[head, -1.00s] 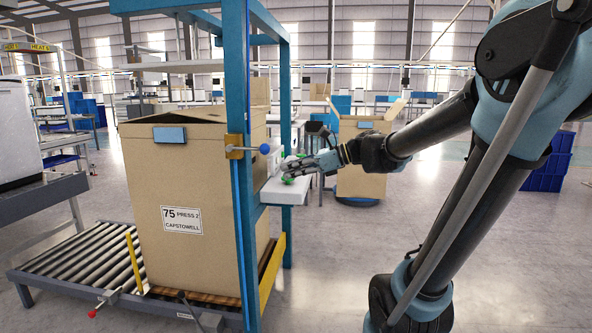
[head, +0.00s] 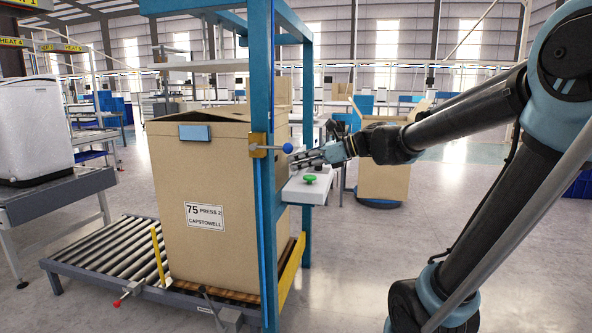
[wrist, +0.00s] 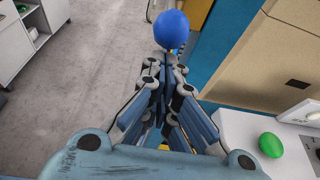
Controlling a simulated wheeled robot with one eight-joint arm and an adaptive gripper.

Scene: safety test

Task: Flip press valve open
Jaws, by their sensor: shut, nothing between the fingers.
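The press valve is a brass block (head: 258,146) on the blue post, with a short lever pointing right to a blue ball knob (head: 287,148). In the wrist view the blue knob (wrist: 171,30) is just beyond my fingertips. My gripper (head: 297,160) is right of the post, just below and beside the knob. In the wrist view my gripper (wrist: 165,78) has its fingers drawn together, with nothing between them. I cannot tell whether the tips touch the knob.
A white shelf (head: 293,192) with a green button (head: 309,179) lies just below my gripper. A large cardboard box (head: 205,245) labelled 75 PRESS 2 stands behind the blue post (head: 266,220), on a roller conveyor (head: 105,255). Another box (head: 385,180) stands farther back. Open floor lies right.

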